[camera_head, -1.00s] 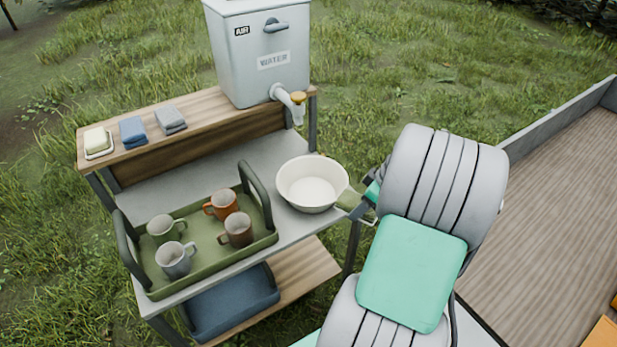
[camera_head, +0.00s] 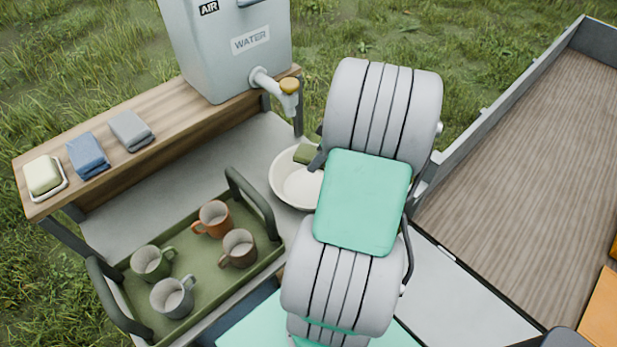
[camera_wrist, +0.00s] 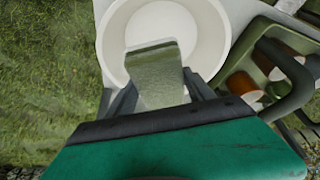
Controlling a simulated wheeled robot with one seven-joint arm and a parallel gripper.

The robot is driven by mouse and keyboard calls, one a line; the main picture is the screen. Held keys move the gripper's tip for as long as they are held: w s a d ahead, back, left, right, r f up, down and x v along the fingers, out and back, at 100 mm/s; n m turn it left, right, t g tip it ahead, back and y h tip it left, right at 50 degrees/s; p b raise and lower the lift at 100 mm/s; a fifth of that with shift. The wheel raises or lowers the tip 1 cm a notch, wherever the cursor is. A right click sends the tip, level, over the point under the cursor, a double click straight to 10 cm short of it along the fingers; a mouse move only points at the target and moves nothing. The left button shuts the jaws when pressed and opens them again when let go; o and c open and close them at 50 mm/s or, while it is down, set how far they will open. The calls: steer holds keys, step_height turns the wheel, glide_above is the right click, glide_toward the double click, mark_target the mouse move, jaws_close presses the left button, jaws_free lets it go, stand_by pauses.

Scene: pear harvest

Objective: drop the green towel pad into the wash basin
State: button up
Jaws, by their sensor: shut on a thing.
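The white wash basin (camera_head: 291,190) stands on the grey shelf below the water tap, partly hidden by my arm in the head view. My gripper (camera_wrist: 160,95) is shut on the green towel pad (camera_wrist: 157,76), one finger on each side of it. The pad also shows in the head view (camera_head: 305,154) at the basin's far rim. In the wrist view the pad's far end overlaps the inside of the basin (camera_wrist: 212,40). Its near part overlaps the near rim. How high the pad is above the basin I cannot tell.
A green tray (camera_head: 205,271) with several mugs stands left of the basin. The water tank (camera_head: 232,50) and its tap (camera_head: 284,85) are behind it. A soap dish (camera_head: 45,178), a blue cloth (camera_head: 88,155) and a grey cloth (camera_head: 130,130) lie on the upper wooden shelf.

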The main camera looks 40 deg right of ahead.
step_height(320, 180, down, 5)
steer(key=shift+r+b, duration=0.15)
steer(key=shift+b, duration=0.95)
steer(key=o, duration=1.3)
steer(key=b+v, duration=0.1)
steer(key=v, duration=0.6)
steer(key=shift+s+d+r, duration=0.15)
steer(key=shift+s+r, duration=0.05)
steer(key=shift+r, duration=0.15)
